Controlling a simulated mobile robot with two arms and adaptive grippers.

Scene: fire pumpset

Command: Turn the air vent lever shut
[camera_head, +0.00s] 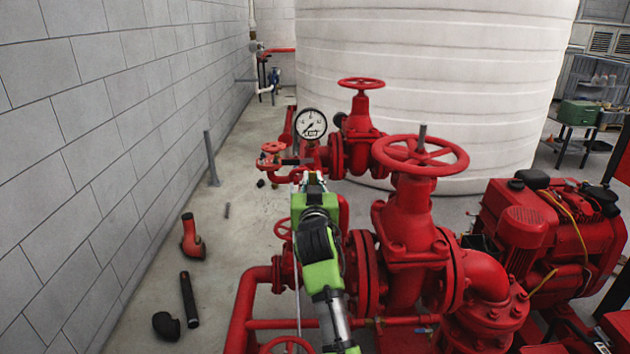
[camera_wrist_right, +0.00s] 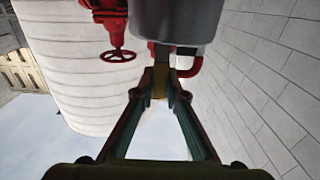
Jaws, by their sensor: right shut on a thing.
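My right gripper (camera_head: 305,178) reaches forward over the red pipework, its tips just below the round pressure gauge (camera_head: 311,124). In the wrist view my right gripper (camera_wrist_right: 160,88) has its fingertips close together on a small brownish-yellow piece (camera_wrist_right: 160,80), which I take to be the air vent lever. The fingers hide most of the lever, so its exact angle cannot be told. A grey rounded body (camera_wrist_right: 178,22) stands right beyond the fingertips. My left gripper is not in view.
A large red valve wheel (camera_head: 420,156) stands close on the right, with a red engine (camera_head: 540,240) beyond. The white tank (camera_head: 430,80) is behind. Loose pipe parts (camera_head: 189,300) lie on the floor by the wall.

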